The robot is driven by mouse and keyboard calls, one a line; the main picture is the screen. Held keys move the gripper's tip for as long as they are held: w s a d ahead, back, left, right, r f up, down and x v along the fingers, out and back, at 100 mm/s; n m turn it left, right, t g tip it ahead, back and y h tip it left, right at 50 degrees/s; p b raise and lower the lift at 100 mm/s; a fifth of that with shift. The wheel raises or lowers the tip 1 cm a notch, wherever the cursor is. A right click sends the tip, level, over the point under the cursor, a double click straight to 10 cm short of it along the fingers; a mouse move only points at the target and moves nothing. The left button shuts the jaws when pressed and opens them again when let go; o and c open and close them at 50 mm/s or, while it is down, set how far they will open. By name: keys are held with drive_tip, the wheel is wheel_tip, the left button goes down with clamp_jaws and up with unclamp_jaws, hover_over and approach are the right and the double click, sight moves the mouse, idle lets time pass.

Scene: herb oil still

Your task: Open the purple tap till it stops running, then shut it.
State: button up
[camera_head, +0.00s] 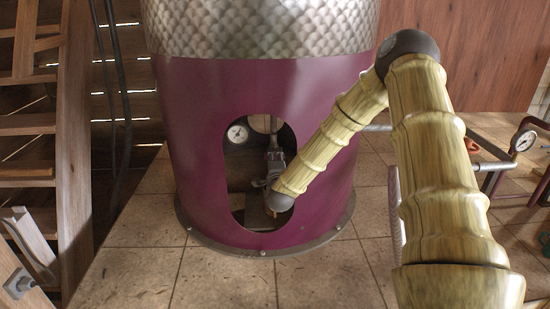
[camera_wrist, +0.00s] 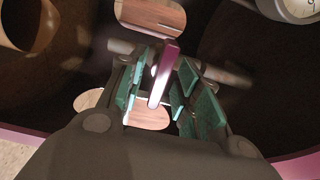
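The purple tap handle (camera_wrist: 163,75) is a narrow bar in the middle of the wrist view, slanting slightly. My gripper (camera_wrist: 165,85) has its green-padded fingers on either side of the handle. A gap shows between the handle and the pads, so the fingers look open around it, not closed on it. In the head view my arm reaches into the oval opening of the purple still body (camera_head: 315,100), and the handle cannot be made out there. Running liquid is not discernible in either view.
A round gauge (camera_head: 238,133) sits inside the opening; its edge also shows in the wrist view (camera_wrist: 300,8). Wooden stairs (camera_head: 75,130) stand at left. Red pipework with another gauge (camera_head: 523,141) is at right. Tiled floor (camera_head: 230,285) in front is clear.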

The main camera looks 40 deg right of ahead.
clamp_jaws()
drive_tip(key=shift+n, duration=0.4)
drive_tip(key=n+b, duration=0.5)
drive_tip(key=n, duration=1.2)
drive_tip(key=shift+f, duration=0.15)
drive_tip(key=shift+n, duration=0.4)
idle(0.4)
